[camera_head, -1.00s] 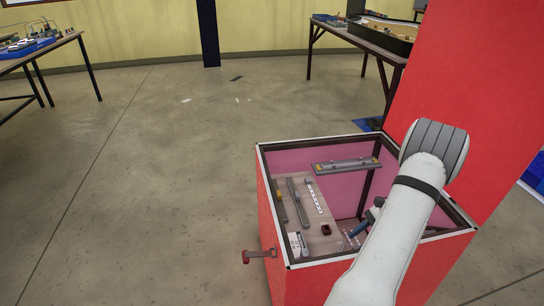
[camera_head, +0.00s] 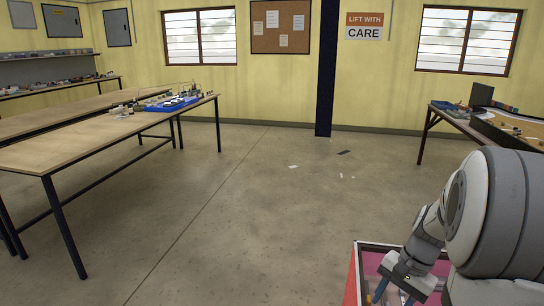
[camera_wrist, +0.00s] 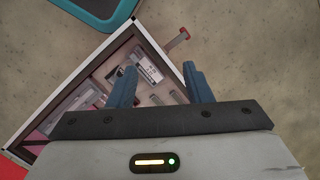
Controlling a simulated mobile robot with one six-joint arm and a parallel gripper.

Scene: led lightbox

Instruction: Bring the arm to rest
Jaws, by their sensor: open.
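My gripper (camera_head: 394,294) is at the bottom right of the head view, at the end of my bent white and grey arm. It hangs pointing down over the red lightbox (camera_head: 352,272), of which only a corner shows. In the wrist view my gripper (camera_wrist: 160,72) has its two blue fingers spread apart with nothing held between them. The open-topped box (camera_wrist: 66,86) lies below the fingers there, with small parts inside. The head view cuts off most of the box.
A red handle (camera_wrist: 178,38) sticks out from the box's side. A blue-edged object (camera_wrist: 102,18) is at the top of the wrist view. Long tables (camera_head: 75,138) stand at left and another table (camera_head: 455,122) at right.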

